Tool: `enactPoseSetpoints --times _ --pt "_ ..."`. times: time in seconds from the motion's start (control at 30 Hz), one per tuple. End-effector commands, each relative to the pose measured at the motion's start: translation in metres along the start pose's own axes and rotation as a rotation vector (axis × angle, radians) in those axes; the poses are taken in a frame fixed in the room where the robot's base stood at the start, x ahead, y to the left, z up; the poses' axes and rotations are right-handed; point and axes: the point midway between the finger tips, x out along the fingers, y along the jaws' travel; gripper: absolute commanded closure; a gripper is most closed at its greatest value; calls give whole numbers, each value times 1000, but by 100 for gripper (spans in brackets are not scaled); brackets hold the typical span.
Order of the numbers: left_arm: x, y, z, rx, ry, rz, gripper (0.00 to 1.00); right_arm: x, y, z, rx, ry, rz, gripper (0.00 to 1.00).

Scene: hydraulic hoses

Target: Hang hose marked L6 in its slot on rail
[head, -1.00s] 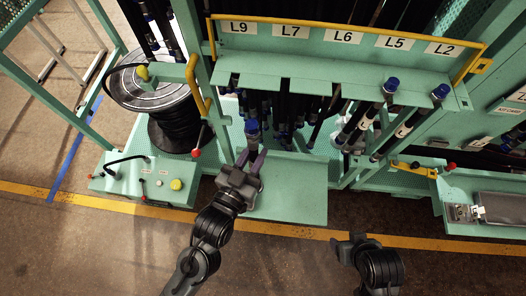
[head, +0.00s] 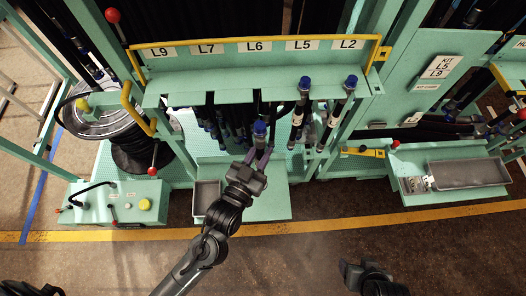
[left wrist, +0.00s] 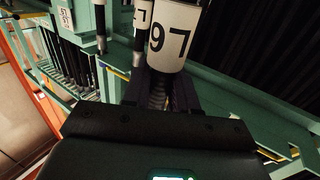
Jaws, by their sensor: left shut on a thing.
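My left gripper (head: 258,160) is shut on a hose with a blue cap (head: 260,128). The rail (head: 180,90) is a green plate with slots under the labels L9, L7, L6, L5 and L2. The held hose end is in front of and below the rail edge, roughly under the L6 label (head: 255,46), apart from the slot. My right gripper (head: 355,272) is low in the head view, away from the rail; its fingers are unclear.
Two blue-capped hoses hang at the rail under L5 (head: 304,84) and L2 (head: 350,82). A yellow bar (head: 375,50) frames the labels. A hose reel (head: 135,150) and control box (head: 118,203) stand left. A grey tray (head: 468,173) lies right.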

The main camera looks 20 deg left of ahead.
Motion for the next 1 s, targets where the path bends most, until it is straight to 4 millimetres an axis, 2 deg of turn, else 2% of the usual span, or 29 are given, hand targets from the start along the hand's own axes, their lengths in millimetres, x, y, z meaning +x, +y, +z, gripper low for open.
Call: enactPoseSetpoints --times 0.37,1.0 --pt "11 -7 -1 1 6 0 100 5 0 2 0 0 0 33" --pt "44 -25 0 1 5 1 100 21 -2 6 6 1 -4 33"
